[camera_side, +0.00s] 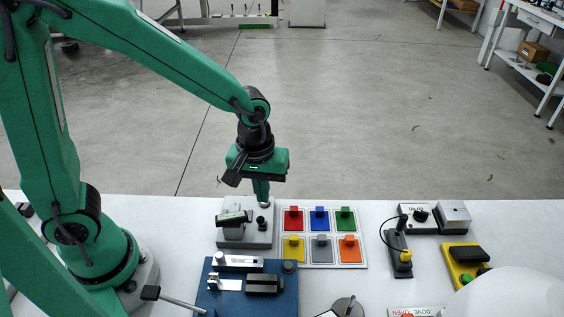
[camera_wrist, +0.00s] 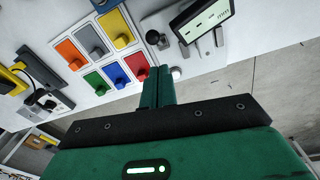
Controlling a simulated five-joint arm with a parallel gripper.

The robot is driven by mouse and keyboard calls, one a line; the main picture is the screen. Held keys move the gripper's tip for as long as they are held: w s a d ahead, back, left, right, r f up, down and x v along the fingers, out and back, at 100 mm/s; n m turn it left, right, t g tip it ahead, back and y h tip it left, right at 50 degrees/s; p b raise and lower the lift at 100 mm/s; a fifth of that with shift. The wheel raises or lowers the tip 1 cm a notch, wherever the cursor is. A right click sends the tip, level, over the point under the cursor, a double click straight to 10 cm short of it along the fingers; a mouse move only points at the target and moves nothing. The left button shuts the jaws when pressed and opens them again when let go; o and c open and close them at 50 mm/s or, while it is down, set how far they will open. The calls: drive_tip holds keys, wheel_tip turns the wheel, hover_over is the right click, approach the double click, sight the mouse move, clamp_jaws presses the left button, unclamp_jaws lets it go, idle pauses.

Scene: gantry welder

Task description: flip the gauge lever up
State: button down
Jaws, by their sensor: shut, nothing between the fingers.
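The gauge (camera_side: 234,217) has a dark tilted display on a grey base (camera_side: 233,238). In the wrist view its screen (camera_wrist: 204,18) shows "mm". A black knob (camera_side: 262,223) stands on the base; it also shows in the wrist view (camera_wrist: 153,37). A small pale ball (camera_side: 264,204), which looks like the lever's end, is close to my fingertips; it also shows in the wrist view (camera_wrist: 176,73). Whether they touch it I cannot tell, and the lever's stem is hard to make out. My gripper (camera_side: 262,200) is shut and empty, pointing down at the base's far edge.
A white tray (camera_side: 335,265) with several coloured knobbed blocks stands right of the gauge. A yellow button box (camera_side: 462,268) and a cabled black device (camera_side: 397,252) are further right.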

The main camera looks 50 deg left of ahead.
wheel_tip(320, 180, up, 3)
drive_tip(key=w+a, duration=0.1)
drive_tip(key=w, duration=0.2)
drive_tip(key=s+d+r, duration=0.4)
drive_tip(key=s+d, duration=0.1)
drive_tip(key=s, duration=0.2)
drive_tip(key=shift+r, duration=0.25)
idle(0.4)
drive_tip(key=s+a+r+m+t, duration=0.2)
drive_tip(key=a+r+m, duration=0.1)
drive_tip(key=a, duration=0.4)
drive_tip(key=s+a+r+m+t, duration=0.3)
drive_tip(key=a+m, duration=0.1)
drive_tip(key=a, duration=0.3)
drive_tip(key=shift+a+r, duration=0.4)
